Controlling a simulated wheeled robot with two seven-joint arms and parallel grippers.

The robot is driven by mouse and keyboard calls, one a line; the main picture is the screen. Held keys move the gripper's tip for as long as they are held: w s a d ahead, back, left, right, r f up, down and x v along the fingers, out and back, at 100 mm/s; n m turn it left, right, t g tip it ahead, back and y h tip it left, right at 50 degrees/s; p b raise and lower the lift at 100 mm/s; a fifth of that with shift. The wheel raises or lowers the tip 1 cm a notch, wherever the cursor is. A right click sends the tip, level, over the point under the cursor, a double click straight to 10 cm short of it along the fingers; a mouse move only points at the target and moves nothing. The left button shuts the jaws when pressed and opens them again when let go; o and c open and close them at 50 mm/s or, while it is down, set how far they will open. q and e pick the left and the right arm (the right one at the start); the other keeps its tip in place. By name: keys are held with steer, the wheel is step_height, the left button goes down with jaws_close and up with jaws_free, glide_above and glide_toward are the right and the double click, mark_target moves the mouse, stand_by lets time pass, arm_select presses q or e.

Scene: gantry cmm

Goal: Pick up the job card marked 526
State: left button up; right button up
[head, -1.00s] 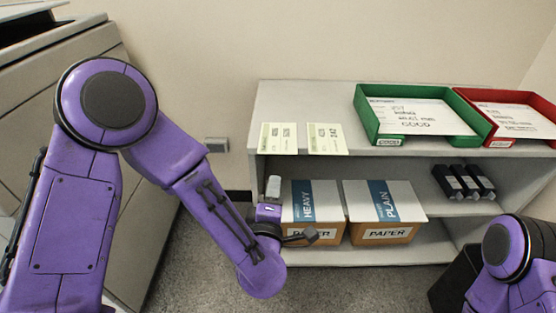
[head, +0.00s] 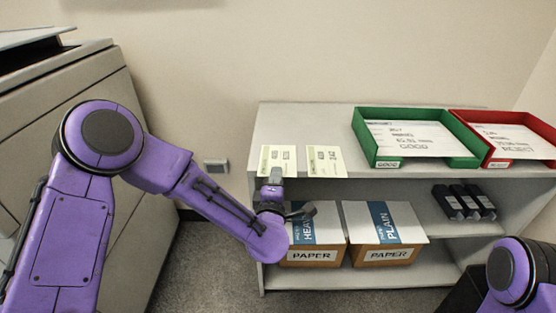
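Two pale yellow-green cards lie side by side at the front edge of the shelf unit's top: a left card (head: 270,157) and a right card (head: 325,162). Their printed numbers are too small to read surely, so I cannot tell which is 526. My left gripper (head: 290,194) is in front of the shelf, just below the left card in the picture. Its two fingers stand apart with nothing visible between them. The upper finger overlaps the left card's lower right part in the picture; I cannot tell whether it touches. My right gripper is out of view.
A green tray (head: 468,161) and a red tray (head: 541,163), both holding papers, stand right of the cards on the shelf unit (head: 300,122). Below are two paper boxes (head: 313,256) (head: 382,257) and several dark cartridges (head: 463,203). A large grey machine (head: 120,75) stands left.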

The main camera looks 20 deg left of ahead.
arm_select(q)
jaws_close()
